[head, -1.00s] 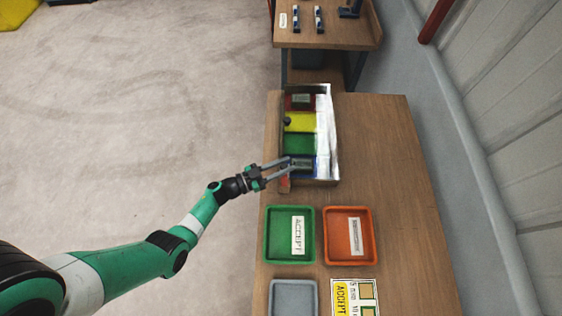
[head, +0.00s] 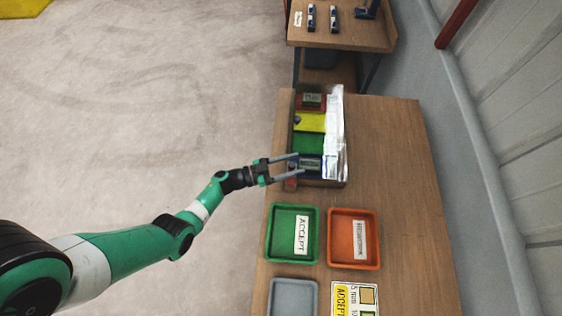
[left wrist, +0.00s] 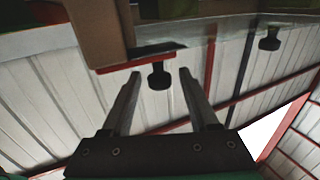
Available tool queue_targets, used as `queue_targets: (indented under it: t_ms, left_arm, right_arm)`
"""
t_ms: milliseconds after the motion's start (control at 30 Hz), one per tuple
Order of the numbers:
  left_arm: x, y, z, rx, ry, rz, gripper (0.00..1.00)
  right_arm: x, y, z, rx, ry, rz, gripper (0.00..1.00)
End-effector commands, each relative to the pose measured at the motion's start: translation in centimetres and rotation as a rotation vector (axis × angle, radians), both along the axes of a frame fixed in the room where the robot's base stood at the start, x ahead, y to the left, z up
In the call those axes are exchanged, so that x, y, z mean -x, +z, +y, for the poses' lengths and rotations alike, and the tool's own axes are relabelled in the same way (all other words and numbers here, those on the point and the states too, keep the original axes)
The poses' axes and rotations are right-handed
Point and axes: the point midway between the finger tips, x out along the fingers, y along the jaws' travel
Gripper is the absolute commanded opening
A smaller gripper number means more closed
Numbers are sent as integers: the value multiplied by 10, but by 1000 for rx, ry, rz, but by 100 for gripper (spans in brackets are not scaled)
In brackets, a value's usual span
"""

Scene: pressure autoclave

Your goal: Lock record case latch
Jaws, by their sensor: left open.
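The record case (head: 320,184) is a shallow box on the wooden table, with red, yellow, green and blue sections and a shiny clear strip along its right side. A small reddish piece (head: 291,184) shows at its near left corner; I cannot tell whether it is the latch. My left gripper (head: 299,164) is open at the case's near left side, with its fingers over the blue section. In the left wrist view, a black knob (left wrist: 159,77) under a red strip lies between the open fingertips, with no clear contact. My right gripper is not in view.
A green ACCEPT tray (head: 270,236) and an orange tray (head: 330,237) stand just nearer than the case. A grey tray (head: 293,297) and a printed card (head: 354,298) lie nearer still. The wooden table (head: 395,160) is bare at right. A second dark knob (left wrist: 269,40) shows in the wrist view.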

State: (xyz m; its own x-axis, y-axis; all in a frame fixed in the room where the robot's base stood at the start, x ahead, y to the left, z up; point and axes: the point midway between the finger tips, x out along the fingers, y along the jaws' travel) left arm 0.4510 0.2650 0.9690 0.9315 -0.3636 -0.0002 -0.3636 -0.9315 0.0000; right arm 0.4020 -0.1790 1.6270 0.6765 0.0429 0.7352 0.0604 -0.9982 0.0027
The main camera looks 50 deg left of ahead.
Motion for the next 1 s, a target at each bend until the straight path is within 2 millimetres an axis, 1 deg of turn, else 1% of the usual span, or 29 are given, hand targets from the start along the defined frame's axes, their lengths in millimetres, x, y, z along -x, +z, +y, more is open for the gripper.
queue_targets:
  t_ms: [67,167,267,500,600,733,1000]
  left_arm:
    - [2,0,1,0,1,0,61]
    - [12,1,6,1,4,1,61]
    - [30,2,13,1,6,2,61]
    - [83,1,34,1,8,1,61]
    - [98,1,40,0,6,1,61]
    - [108,0,42,1,2,1,61]
    - [108,0,42,0,-1,0,61]
  right_arm:
    - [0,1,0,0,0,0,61]
    - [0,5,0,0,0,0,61]
    - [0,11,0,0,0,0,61]
    - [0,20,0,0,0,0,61]
    - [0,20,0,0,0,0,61]
    - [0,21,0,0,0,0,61]
    - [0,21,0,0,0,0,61]
